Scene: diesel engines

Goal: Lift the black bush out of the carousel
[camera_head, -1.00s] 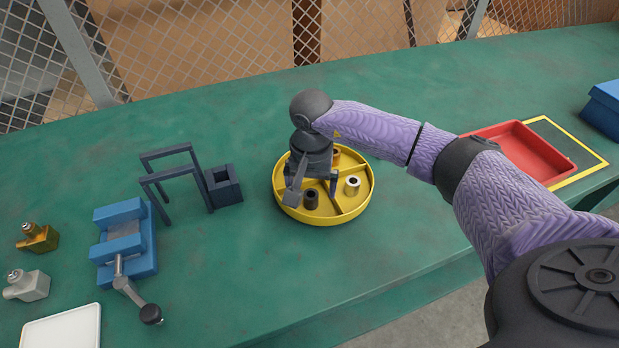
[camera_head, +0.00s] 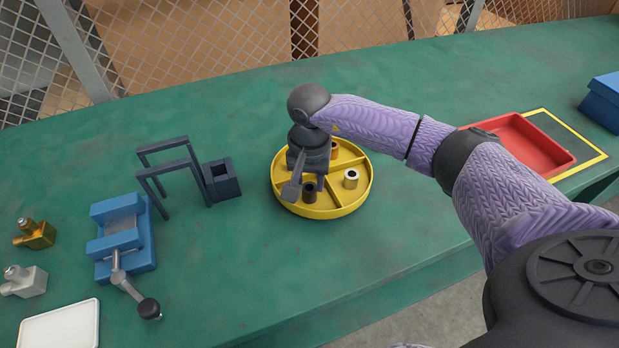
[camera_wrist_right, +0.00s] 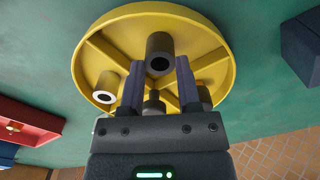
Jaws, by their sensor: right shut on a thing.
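The yellow carousel (camera_head: 322,213) is a round tray with dividers, standing on the green bench. The black bush (camera_head: 309,191) is upright in its front compartment. My right gripper (camera_head: 308,190) points down over the carousel and is shut on the black bush. In the right wrist view the bush (camera_wrist_right: 159,56) shows its round bore at the ends of the two fingers (camera_wrist_right: 160,66). I see no clear gap between bush and carousel floor. A pale bush (camera_head: 351,179) stands in the compartment to the right, and a copper one (camera_head: 334,148) is partly hidden behind the gripper. My left gripper is out of view.
A dark frame (camera_head: 170,165) and dark square holder (camera_head: 222,182) stand left of the carousel. A blue vise (camera_head: 122,240) is further left. A red tray (camera_head: 520,145) and blue box (camera_head: 603,102) are at right. The bench in front of the carousel is clear.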

